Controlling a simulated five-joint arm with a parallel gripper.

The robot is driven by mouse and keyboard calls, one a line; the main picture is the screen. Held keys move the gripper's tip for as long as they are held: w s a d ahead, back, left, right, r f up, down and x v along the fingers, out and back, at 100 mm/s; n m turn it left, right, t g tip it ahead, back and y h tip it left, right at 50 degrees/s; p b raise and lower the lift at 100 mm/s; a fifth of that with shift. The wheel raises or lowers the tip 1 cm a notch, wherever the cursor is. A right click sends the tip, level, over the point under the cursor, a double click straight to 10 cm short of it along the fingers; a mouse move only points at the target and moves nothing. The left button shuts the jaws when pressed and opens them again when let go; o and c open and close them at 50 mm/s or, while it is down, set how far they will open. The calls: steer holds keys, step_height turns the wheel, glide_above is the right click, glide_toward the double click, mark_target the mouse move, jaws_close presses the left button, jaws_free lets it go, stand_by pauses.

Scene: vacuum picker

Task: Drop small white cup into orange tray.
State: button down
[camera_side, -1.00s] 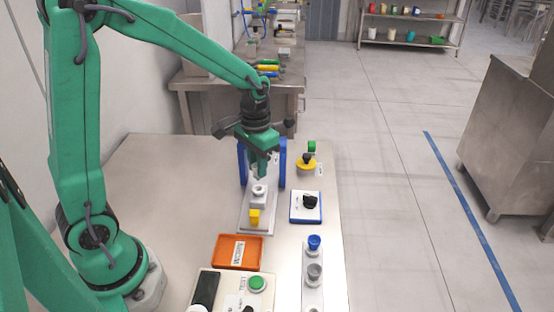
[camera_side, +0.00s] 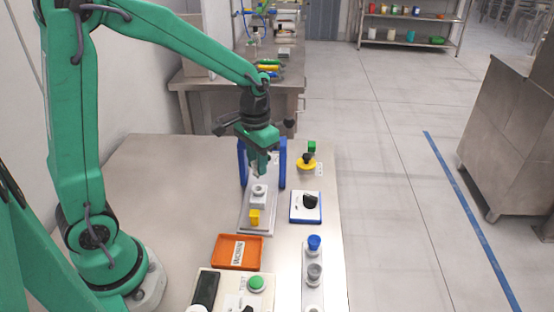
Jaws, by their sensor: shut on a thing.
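My gripper (camera_side: 259,168) points down over the grey stand (camera_side: 257,217), just above a small white round piece on a pale block. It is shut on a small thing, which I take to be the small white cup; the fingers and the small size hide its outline. The orange tray (camera_side: 218,262) lies flat on the table, nearer the camera than the stand and a little left of it. A white label shows inside the tray.
A blue frame (camera_side: 282,163) stands close beside my gripper. A yellow block (camera_side: 254,217) sits at the stand's near end. A white-and-blue box with a black knob (camera_side: 310,201) is to the right. A green button (camera_side: 256,284) is near the tray. The table's left side is clear.

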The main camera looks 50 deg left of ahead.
steer(key=s+d, duration=1)
steer(key=s, duration=0.3)
steer(key=shift+d+r, duration=0.3)
steer(key=shift+d, duration=0.05)
steer(key=shift+f, duration=0.15)
steer(key=shift+f, duration=2.9)
steer(key=c, duration=1.1)
jaws_free()
